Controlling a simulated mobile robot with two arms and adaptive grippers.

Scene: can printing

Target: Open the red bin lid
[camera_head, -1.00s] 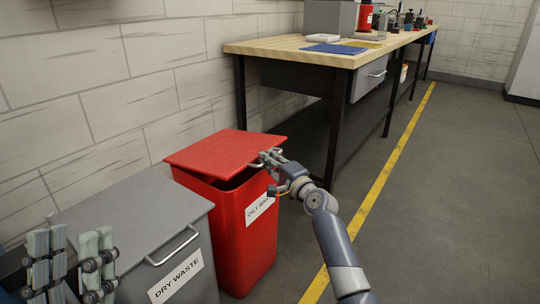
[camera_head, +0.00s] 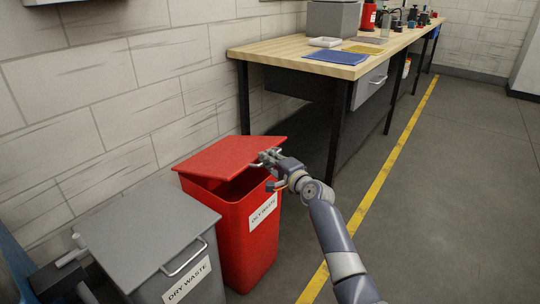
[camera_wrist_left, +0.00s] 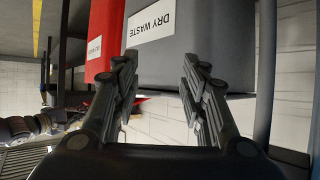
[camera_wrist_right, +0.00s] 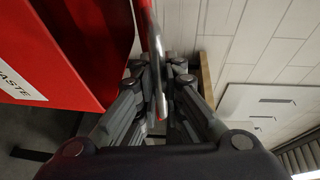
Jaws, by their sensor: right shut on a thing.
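The red bin (camera_head: 240,245), labelled OILY WASTE, stands beside the grey bin. Its red lid (camera_head: 228,154) is tilted, with the front edge raised and a dark gap beneath it. My right gripper (camera_head: 268,161) is at the raised front edge. In the right wrist view, my right gripper (camera_wrist_right: 158,88) is shut on the lid's metal handle (camera_wrist_right: 150,50). My left gripper (camera_wrist_left: 158,66) is open and empty in the left wrist view, in front of the grey bin. Its fingers are not clearly visible in the head view.
The grey DRY WASTE bin (camera_head: 150,230) is shut, left of the red bin. A wooden workbench (camera_head: 290,55) stands behind. The wall is close on the left. Open floor (camera_head: 450,200) lies right of the yellow line (camera_head: 385,175).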

